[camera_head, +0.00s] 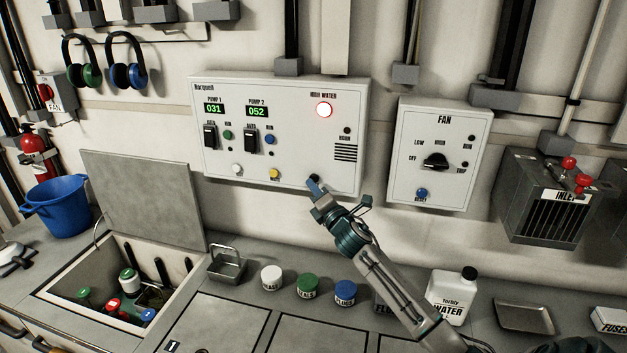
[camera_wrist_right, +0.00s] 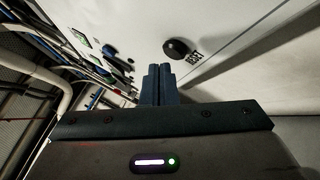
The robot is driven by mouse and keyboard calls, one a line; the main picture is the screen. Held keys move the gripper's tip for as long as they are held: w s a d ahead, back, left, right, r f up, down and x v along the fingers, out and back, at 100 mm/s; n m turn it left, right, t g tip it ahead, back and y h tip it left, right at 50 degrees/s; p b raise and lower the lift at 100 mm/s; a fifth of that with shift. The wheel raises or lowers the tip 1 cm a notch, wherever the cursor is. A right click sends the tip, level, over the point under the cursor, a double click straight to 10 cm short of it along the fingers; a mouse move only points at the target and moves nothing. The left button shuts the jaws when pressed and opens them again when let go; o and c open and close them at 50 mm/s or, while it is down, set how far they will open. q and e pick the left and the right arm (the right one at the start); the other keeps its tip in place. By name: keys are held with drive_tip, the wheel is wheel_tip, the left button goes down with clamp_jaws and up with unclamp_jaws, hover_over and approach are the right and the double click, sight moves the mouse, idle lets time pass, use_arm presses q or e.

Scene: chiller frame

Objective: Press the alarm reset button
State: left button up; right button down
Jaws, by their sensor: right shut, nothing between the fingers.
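The fingers are shut and empty. Whether they touch the button cannot be told. My left gripper is out of view.
A FAN panel (camera_head: 440,150) with a blue RESET button (camera_head: 422,193) hangs to the right. Below are several jars, a water jug (camera_head: 452,297), a metal tray (camera_head: 524,317) and an open bin with a raised lid (camera_head: 145,198). The wall between the panels is clear.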

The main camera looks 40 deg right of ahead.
drive_tip(key=shift+w+d, duration=0.2)
drive_tip(key=shift+w+d, duration=0.3)
drive_tip(key=shift+d, duration=0.05)
idle(0.8)
idle(0.3)
drive_tip(key=shift+s+a, duration=0.6)
drive_tip(key=shift+a, duration=0.05)
drive_tip(key=s+a+p, duration=0.1)
drive_tip(key=s+a, duration=0.2)
drive_tip(key=shift+s+a, duration=0.1)
drive_tip(key=shift+a, duration=0.3)
idle(0.9)
